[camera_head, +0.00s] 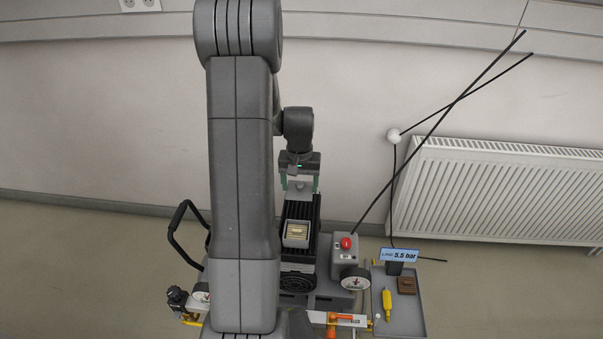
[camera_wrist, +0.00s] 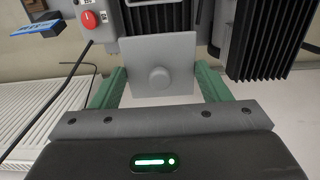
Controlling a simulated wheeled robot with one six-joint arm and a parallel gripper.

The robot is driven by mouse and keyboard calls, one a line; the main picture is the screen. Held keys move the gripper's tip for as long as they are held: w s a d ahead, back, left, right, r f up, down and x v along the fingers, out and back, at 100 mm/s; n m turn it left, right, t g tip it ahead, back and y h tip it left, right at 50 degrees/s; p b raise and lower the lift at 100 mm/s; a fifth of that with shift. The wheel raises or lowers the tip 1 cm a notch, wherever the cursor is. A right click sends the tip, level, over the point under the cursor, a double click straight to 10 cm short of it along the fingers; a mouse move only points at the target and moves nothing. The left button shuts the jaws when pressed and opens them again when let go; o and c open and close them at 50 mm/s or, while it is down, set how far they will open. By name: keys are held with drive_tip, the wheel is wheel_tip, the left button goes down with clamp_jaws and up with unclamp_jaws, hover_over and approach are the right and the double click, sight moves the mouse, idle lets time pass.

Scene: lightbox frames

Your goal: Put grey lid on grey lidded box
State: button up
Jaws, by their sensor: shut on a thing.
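The grey lid (camera_wrist: 158,62) is a flat square plate with a round knob in its middle. My gripper (camera_head: 300,182) has green fingers and is shut on the lid, one finger at each side, as the wrist view shows. In the head view the lid (camera_head: 299,189) is small, between the fingertips above the far end of a black ribbed unit. The grey box (camera_head: 297,243) is open at the top and sits nearer the camera on that unit, with tan contents showing. The lid is apart from the box in the head view.
A grey control box with a red button (camera_head: 346,243) stands right of the black ribbed unit (camera_head: 301,208). A grey tray (camera_head: 405,320) holds a yellow tool and a brown block. A blue pressure sign (camera_head: 399,255) and black rods rise on the right. A radiator (camera_head: 500,195) is on the wall.

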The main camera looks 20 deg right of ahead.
drive_tip(key=s+a+r+p, duration=0.1)
drive_tip(key=s+a+p, duration=0.3)
drive_tip(key=s, duration=0.5)
drive_tip(key=b, duration=0.3)
hover_over(297, 230)
drive_tip(key=shift+f, duration=2.15)
drive_tip(key=shift+f+b, duration=0.75)
drive_tip(key=shift+f, duration=0.2)
drive_tip(key=shift+f+b, duration=0.15)
drive_tip(key=shift+b, duration=0.45)
drive_tip(key=o, duration=1)
drive_tip(key=shift+o, duration=0.7)
